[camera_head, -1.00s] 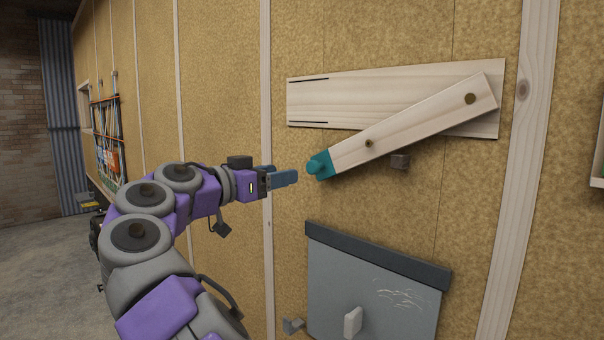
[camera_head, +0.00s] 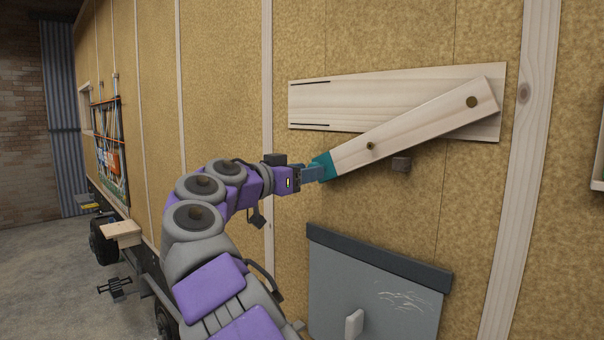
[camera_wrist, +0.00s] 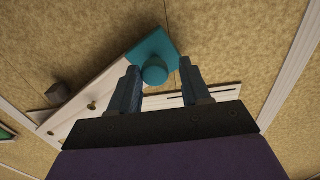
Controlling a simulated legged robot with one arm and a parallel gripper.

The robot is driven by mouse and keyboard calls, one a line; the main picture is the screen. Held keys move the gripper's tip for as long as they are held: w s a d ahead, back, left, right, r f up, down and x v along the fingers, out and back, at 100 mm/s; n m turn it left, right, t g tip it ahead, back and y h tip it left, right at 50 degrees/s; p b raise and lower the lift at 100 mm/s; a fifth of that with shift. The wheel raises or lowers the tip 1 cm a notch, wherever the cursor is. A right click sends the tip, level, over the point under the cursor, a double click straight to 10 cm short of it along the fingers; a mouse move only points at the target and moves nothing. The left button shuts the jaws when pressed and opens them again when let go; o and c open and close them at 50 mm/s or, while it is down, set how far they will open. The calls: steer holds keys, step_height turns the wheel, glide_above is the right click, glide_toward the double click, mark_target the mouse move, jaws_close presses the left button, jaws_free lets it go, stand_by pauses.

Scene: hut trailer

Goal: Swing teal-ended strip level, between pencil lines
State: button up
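The pale wooden strip (camera_head: 410,128) slants on the wall, its teal end (camera_head: 326,163) low at the left. A dark fastener shows at its upper right end and a small knob partway along. Behind it is a wider pale board (camera_head: 340,100) with two short dark pencil lines at its left end; the teal end is below both. My gripper (camera_head: 315,173) is at the teal end. In the wrist view the open fingers (camera_wrist: 158,66) stand either side of the round teal peg (camera_wrist: 154,74), with a gap visible on the right. The peg is hidden in the head view.
A small brownish block (camera_head: 401,164) sits on the wall just under the strip. A grey panel (camera_head: 375,290) with a dark top edge and pale handle is below. A wooden step (camera_head: 122,232) stands out at the lower left.

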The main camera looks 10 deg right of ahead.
steer(key=shift+d, duration=0.65)
steer(key=c, duration=0.3)
steer(key=shift+d, duration=0.1)
steer(key=shift+c, duration=0.7)
jaws_close()
steer(key=shift+f, duration=0.1)
